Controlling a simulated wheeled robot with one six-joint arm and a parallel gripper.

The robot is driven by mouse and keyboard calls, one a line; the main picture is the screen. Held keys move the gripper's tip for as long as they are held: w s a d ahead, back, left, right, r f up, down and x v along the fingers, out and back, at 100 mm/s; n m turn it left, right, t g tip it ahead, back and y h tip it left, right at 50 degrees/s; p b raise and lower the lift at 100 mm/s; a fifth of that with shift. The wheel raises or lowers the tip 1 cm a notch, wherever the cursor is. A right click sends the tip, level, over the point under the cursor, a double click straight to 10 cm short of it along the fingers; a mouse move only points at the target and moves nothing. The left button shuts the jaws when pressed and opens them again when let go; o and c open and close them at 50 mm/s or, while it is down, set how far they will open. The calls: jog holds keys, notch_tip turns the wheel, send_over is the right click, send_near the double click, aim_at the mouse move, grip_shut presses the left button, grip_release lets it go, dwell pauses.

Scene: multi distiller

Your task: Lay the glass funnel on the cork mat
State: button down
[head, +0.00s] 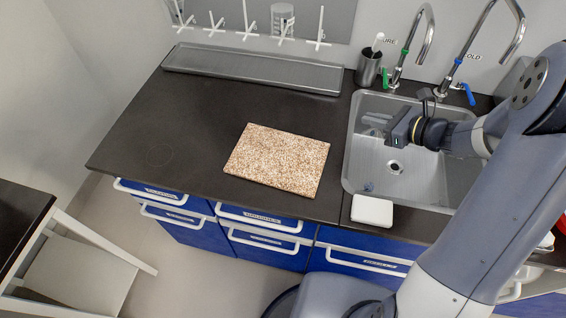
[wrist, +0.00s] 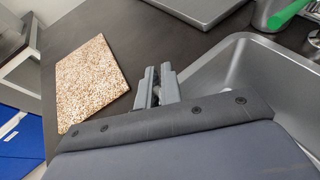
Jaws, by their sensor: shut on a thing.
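The cork mat (head: 277,160) is a speckled tan rectangle lying flat and bare on the dark worktop, left of the sink. In the wrist view the cork mat (wrist: 90,82) is to the left of the fingers. My gripper (head: 373,124) is over the left part of the sink, to the right of the mat and apart from it. Its grey fingers also show in the wrist view (wrist: 157,84), closed to a narrow gap. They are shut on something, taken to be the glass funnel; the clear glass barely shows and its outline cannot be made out.
The steel sink (head: 412,178) has two taps behind it. A long grey tray (head: 250,70) lies at the back, below a wall rack with white pegs. A metal cup (head: 368,68) stands by the taps. A white block (head: 372,211) is at the sink's front. The worktop left of the mat is clear.

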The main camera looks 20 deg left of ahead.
jog(key=s+a+r+n+g+b, duration=0.2)
jog(key=s+a+r+b, duration=0.1)
jog(key=s+a, duration=0.3)
jog(key=s+a+r+n+g+y+b, duration=0.1)
jog(key=s+a+r+b, duration=0.2)
jog(key=a, duration=0.6)
jog(key=s+a+r+n+g+b, duration=0.2)
jog(key=s+a+b, duration=0.25)
jog(key=a, duration=0.25)
jog(key=b, duration=0.2)
send_over(272, 155)
jog(key=shift+w+f, duration=0.1)
jog(key=shift+f, duration=4.6)
jog(key=shift+f, duration=0.1)
jog(key=c, duration=2)
grip_release()
jog(key=o, duration=0.4)
